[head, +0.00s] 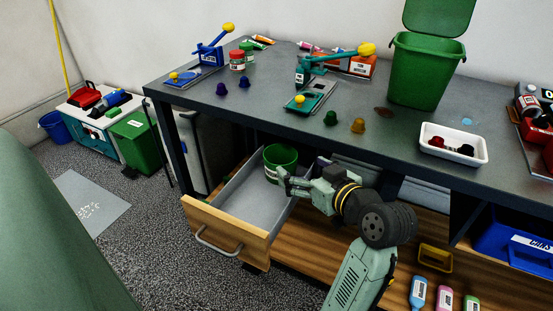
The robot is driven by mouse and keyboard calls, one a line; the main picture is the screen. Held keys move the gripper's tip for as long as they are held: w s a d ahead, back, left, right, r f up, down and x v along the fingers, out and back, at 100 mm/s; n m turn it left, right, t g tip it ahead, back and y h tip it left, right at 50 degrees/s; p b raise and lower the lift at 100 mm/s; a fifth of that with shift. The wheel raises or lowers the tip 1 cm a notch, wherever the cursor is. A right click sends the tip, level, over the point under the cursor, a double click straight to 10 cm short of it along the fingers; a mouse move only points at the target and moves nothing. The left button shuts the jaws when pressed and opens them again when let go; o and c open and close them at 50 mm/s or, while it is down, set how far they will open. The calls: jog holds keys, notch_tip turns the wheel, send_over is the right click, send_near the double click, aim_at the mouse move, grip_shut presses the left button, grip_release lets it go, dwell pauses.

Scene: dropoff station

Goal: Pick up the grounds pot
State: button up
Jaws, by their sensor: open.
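A round green pot (275,174) with a pale label stands upright at the back of the open drawer (239,209); it looks like the grounds pot, but its label is too small to read. My gripper (284,183) is open, with its fingers pointing left just in front of the pot's lower right side. The fingers cover part of the pot. I cannot tell whether they touch it.
The drawer's wooden front (225,232) sticks out below the dark worktop (215,97), which overhangs the pot. Pod presses, capsules, a green bin (414,75) and a white tray (453,146) stand on the worktop. The drawer's front half is empty.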

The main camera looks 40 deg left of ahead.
aim_at(289, 165)
jog(key=x, duration=0.3)
jog(key=shift+a+f, duration=0.15)
jog(key=shift+a, duration=0.2)
jog(key=x, duration=0.2)
jog(key=f+p+x, duration=0.1)
jog(key=x, duration=0.2)
jog(key=shift+a, duration=0.2)
jog(key=c, duration=0.9)
